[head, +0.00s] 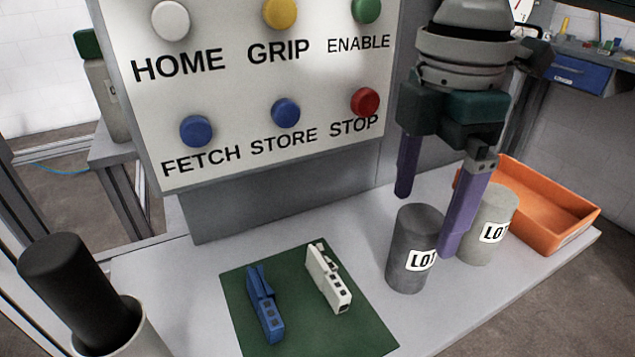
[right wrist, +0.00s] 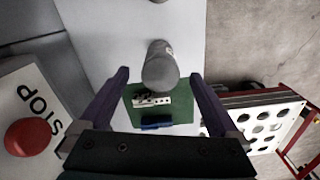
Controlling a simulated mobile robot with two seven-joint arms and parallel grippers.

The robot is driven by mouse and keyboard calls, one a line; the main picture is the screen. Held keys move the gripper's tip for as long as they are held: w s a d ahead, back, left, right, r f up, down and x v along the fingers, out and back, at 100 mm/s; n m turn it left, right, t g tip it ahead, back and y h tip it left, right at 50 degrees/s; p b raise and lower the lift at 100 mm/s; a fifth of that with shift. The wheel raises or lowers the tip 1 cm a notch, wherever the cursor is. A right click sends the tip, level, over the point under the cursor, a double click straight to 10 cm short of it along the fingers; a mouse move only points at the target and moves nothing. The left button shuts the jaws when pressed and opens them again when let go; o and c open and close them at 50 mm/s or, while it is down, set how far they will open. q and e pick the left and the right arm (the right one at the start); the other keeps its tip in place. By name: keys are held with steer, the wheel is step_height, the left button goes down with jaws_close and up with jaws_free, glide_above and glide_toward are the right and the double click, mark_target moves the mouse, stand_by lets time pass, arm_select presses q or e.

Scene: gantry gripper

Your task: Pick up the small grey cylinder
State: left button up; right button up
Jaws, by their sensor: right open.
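Two grey cylinders with LOT labels stand upright on the light table: a dark grey one (head: 413,240) next to the green mat, and a lighter one (head: 496,210) to its right. They look close in size. My right gripper (head: 427,225) points down with its purple fingers apart, one behind the dark cylinder and one in front, at its right side. In the right wrist view, a grey cylinder (right wrist: 160,66) shows between the open fingertips (right wrist: 159,75), with clear space on both sides. Part of another cylinder (right wrist: 159,1) shows at the top edge. My left gripper is out of view.
The green mat (head: 300,325) holds a blue part (head: 264,305) and a white part (head: 328,278). An orange tray (head: 550,205) sits at the right table end. A button panel (head: 250,95) rises behind the table.

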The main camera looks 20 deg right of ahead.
mark_target(413, 251)
step_height(413, 251, down, 8)
steer(key=shift+s+r+b, duration=0.1)
steer(key=shift+r+b, duration=0.15)
steer(key=shift+b, duration=0.4)
jaws_close()
stand_by(0.4)
